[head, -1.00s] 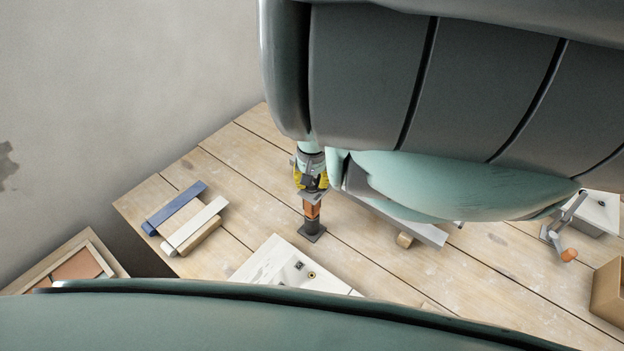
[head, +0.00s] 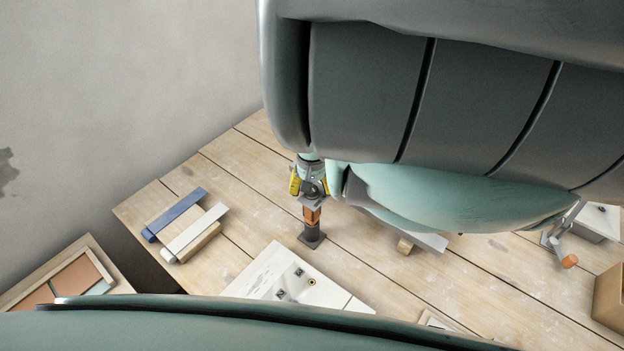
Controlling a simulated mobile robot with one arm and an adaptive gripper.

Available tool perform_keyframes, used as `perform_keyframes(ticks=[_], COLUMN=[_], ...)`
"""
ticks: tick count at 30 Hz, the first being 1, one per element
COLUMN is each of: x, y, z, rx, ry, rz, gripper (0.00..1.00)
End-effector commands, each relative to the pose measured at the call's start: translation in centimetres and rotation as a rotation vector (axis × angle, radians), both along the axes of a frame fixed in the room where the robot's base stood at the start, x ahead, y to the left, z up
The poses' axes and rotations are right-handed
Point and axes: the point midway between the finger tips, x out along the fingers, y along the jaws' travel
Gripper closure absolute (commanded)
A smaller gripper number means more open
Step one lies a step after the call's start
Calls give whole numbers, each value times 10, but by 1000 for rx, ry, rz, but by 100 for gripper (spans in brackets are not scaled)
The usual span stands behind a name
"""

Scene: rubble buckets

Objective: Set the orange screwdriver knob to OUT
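The orange screwdriver knob (head: 311,216) stands upright on a dark grey post with a square foot on the wooden table, in the middle of the head view. My gripper (head: 311,197), grey with yellow parts, points down right over the top of the orange part. Its fingertips overlap the knob's top in this view. I cannot tell whether they are closed on it or just above it. No OUT marking is legible.
A white panel (head: 270,272) with small fittings lies in front of the knob. Blue and white bars (head: 196,232) lie to the left. A crank with an orange grip (head: 569,261) and a cardboard box (head: 608,296) are at the right. My arm hides the table behind.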

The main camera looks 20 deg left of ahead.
Motion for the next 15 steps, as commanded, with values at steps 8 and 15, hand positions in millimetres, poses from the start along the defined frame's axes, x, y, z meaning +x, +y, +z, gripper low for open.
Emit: perform_keyframes(ticks=[8, 15], x=[2, 2], y=[4, -2], z=[14, 31], rx=[8, -2], ry=[1, -3], rz=[0, -1], gripper=[37, 37])
